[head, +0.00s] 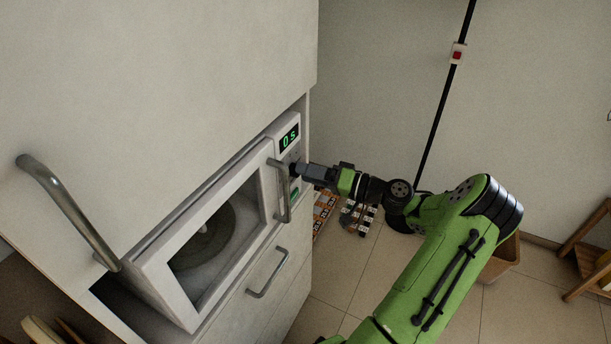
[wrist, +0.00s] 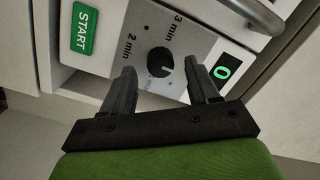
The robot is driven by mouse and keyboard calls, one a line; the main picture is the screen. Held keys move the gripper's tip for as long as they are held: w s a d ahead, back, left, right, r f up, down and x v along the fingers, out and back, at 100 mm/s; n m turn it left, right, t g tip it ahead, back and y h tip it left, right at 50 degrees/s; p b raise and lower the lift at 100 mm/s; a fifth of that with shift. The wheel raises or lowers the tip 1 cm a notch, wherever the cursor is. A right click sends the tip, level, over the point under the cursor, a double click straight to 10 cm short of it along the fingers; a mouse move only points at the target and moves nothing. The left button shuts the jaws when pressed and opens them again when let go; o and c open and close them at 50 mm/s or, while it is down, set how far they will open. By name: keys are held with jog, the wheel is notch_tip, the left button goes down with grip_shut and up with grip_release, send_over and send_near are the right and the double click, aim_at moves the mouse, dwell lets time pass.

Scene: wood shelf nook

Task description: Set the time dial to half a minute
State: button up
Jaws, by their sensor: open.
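The white microwave (head: 155,275) sits in the cabinet nook, and its display (head: 289,138) reads "0 s" in green. In the wrist view the black round time dial (wrist: 159,60) is on the light panel, with "2 min" and "3 min" printed around it; a small light mark shows near its edge. The display (wrist: 222,72) shows a green 0 there. My gripper (wrist: 162,74) is open, its two fingers on either side of the dial in the picture. I cannot tell whether they touch it. In the head view my gripper (head: 299,170) is at the panel and mostly hides the dial.
The green START button (wrist: 84,28) is beside the dial. The microwave door handle (head: 283,192) is close to my gripper. A drawer handle (head: 267,275) is below and a cabinet handle (head: 68,208) at left. The floor (head: 350,290) right of the cabinet is partly clear.

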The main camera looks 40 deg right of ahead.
jog(key=shift+w+a, duration=0.3)
jog(key=shift+w, duration=0.35)
jog(key=c, duration=1)
jog(key=shift+c, duration=0.2)
jog(key=shift+r+m+p, duration=0.1)
jog(key=shift+m+p, duration=0.3)
jog(key=shift+p, duration=0.15)
jog(key=shift+f+m+t+p, duration=0.1)
jog(key=shift+m+t+p, duration=0.15)
jog(key=shift+m+p, duration=1.7)
jog(key=shift+f+m+t+p, duration=0.1)
jog(key=shift+m+t+p, duration=0.15)
jog(key=shift+m+p, duration=1.7)
jog(key=shift+m, duration=0.4)
